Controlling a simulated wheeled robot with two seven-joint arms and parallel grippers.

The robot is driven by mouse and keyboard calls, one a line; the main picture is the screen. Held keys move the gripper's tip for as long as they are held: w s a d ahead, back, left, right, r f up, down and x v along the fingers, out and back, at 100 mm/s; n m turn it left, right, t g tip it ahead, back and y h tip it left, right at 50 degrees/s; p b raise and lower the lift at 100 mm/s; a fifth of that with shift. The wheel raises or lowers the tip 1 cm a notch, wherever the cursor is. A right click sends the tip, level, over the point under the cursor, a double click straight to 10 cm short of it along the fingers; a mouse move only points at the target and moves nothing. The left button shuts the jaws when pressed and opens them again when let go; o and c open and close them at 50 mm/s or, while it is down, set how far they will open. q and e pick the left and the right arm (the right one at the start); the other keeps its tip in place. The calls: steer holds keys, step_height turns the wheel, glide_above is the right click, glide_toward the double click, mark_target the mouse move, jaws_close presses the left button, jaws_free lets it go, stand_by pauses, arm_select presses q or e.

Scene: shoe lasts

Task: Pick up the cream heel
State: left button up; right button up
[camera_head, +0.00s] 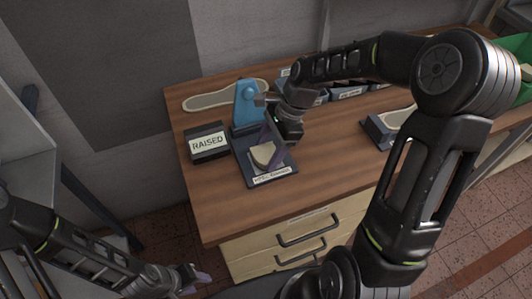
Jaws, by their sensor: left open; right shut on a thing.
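The cream heel (263,154) is at the front part of a dark labelled stand (252,170) on the wooden table. My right gripper (270,146) reaches down over the stand with its purple fingers at the heel, and it is shut on the heel. The fingers hide part of the heel, and I cannot tell whether it is clear of the stand. My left gripper (192,280) is open and empty, low in front of the table and apart from it.
A blue upright part (248,105) rises at the back of the stand. A box marked RAISED (208,143) stands left of it. A sole-shaped piece (225,97) lies behind. Labelled bins (348,93) are at the back right. The table's front left is bare.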

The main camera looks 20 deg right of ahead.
mark_target(268, 153)
steer(key=shift+r, duration=0.1)
step_height(268, 153, up, 10)
steer(key=b, duration=0.1)
stand_by(0.8)
